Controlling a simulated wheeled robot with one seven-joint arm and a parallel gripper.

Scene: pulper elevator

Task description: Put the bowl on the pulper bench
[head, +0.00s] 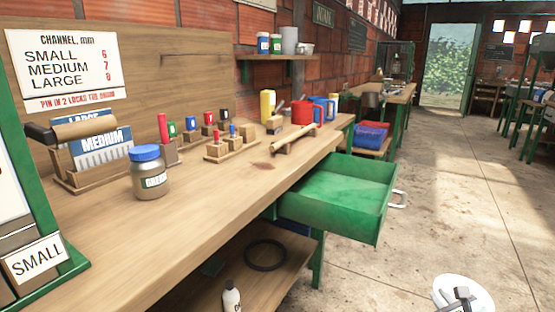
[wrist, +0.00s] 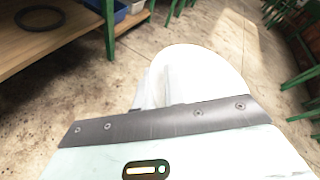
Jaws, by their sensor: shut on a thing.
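A white bowl (head: 482,291) is at the lower right of the head view, cut off by the bottom edge. My gripper (head: 462,296) is shut on it and holds it over the floor, apart from the bench. The bowl also shows in the wrist view (wrist: 215,80), beyond the gripper's dark edge; the fingertips are hard to make out there. A long wooden bench (head: 235,190) runs along the brick wall on the left. Another bench (head: 398,97) stands farther back. I cannot tell from labels which is the pulper bench.
An open green drawer (head: 345,190) juts from the bench's front into the aisle. A jar with a blue lid (head: 150,172), a card rack (head: 95,160), pegs, red and blue mugs and a wooden tool crowd the back of the top. Its front strip is mostly clear.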

